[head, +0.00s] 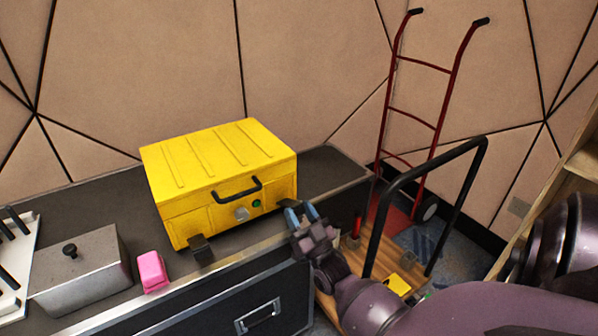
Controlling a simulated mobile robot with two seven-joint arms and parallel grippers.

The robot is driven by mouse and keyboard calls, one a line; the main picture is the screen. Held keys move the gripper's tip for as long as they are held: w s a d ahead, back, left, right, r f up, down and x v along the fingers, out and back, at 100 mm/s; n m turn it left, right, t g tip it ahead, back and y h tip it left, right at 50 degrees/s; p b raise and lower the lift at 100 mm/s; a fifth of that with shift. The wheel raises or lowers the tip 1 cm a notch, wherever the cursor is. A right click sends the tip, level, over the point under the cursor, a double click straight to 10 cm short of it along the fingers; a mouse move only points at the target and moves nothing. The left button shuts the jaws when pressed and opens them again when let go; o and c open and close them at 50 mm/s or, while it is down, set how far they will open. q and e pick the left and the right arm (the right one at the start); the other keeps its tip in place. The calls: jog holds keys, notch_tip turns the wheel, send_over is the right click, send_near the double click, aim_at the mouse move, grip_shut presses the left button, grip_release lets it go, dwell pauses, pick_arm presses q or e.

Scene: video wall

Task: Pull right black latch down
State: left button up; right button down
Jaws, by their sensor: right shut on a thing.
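A yellow case (219,172) stands on the dark top of a black cabinet. Its black handle (238,190) is on the front, with a round grey dial (241,214) and a green button (257,204) below it. The left black latch (201,248) sticks out at the lower left of the front. My right gripper (301,213), with blue fingertips, is at the case's lower right front corner and is shut on the right black latch, which it mostly hides. My left gripper is not in view.
A grey metal box (82,272) with a black knob and a pink block (152,271) sit left of the case. A red hand truck (416,119) leans at the wall. A black-framed wooden cart (385,205) stands right of the cabinet, beside my right arm.

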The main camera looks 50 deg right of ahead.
jog(key=shift+f, duration=0.4)
jog(key=c, duration=0.7)
grip_release()
jog(key=shift+w, duration=0.15)
jog(key=shift+o, duration=0.3)
jog(key=shift+r, duration=0.2)
jog(key=v, duration=1.1)
jog(key=shift+r, duration=0.1)
